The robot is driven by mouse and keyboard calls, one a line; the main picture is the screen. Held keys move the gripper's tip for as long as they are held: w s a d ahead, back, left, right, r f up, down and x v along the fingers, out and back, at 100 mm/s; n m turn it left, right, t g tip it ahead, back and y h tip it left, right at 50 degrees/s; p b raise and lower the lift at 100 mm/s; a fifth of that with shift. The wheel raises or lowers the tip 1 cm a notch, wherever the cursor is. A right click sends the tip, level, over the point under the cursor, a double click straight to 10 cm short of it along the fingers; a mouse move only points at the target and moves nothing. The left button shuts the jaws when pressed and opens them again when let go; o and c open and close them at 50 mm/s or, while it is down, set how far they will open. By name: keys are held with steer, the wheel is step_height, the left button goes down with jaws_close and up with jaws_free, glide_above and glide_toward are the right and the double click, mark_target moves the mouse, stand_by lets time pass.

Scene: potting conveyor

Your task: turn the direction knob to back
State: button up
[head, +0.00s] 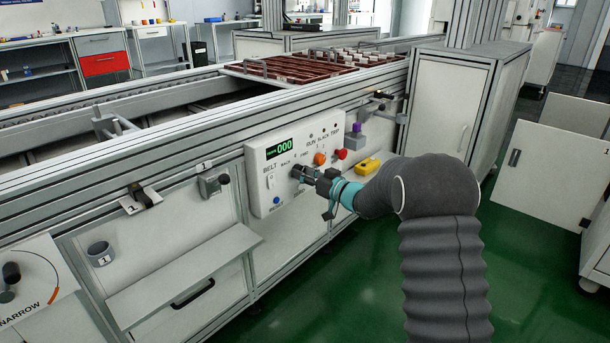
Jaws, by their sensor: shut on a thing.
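The white control panel (262,176) is fixed to the front of the conveyor frame, with a green lit display (281,147) reading 000 and the words BELT and BACK below it. My gripper (304,174) reaches in from the right and is shut on the dark direction knob (296,171) under the BACK label. The fingers cover much of the knob, so I cannot tell which way it points.
An orange knob (320,159), a red button (341,154) and a blue button (277,200) sit close around my gripper. A grey shelf (185,272) juts out below left. A yellow box (368,166) lies right of the panel.

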steer(key=shift+s+a+n+b, duration=0.15)
steer(key=shift+n+b, duration=1.1)
steer(key=shift+n, duration=3.2)
steer(key=shift+w+a+n+b, duration=0.1)
steer(key=shift+n+b, duration=1.1)
steer(key=shift+n, duration=3.25)
